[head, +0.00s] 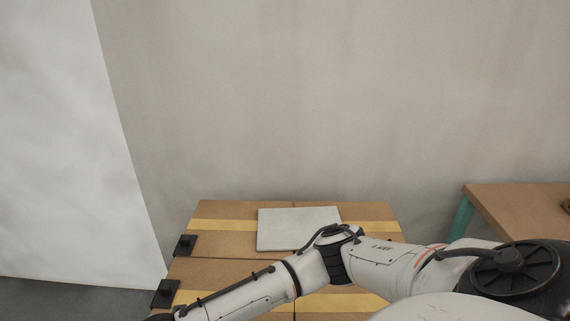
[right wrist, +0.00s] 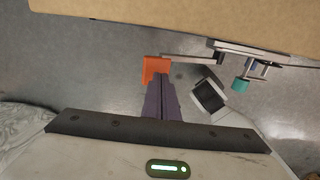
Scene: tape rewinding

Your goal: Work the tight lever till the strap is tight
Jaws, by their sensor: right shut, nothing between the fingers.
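In the right wrist view, a metal lever mechanism (right wrist: 250,56) sits at the edge of the wooden surface (right wrist: 140,12). An orange grip (right wrist: 152,68) is at the end of its long bar, and a teal knob (right wrist: 240,85) is on its right part. I cannot tell by sight which is the tight lever. My right gripper (right wrist: 162,82), with purple fingers, is shut and empty, its tips close to the orange grip; contact is unclear. In the head view, yellow straps (head: 230,225) cross the wooden table (head: 225,269). My left gripper is out of view.
A flat grey panel (head: 290,230) lies on the table, partly behind my right arm. Black brackets (head: 165,293) stick out from its left edge. Another wooden table (head: 520,205) with a teal leg stands at the right. A wall closes off the back.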

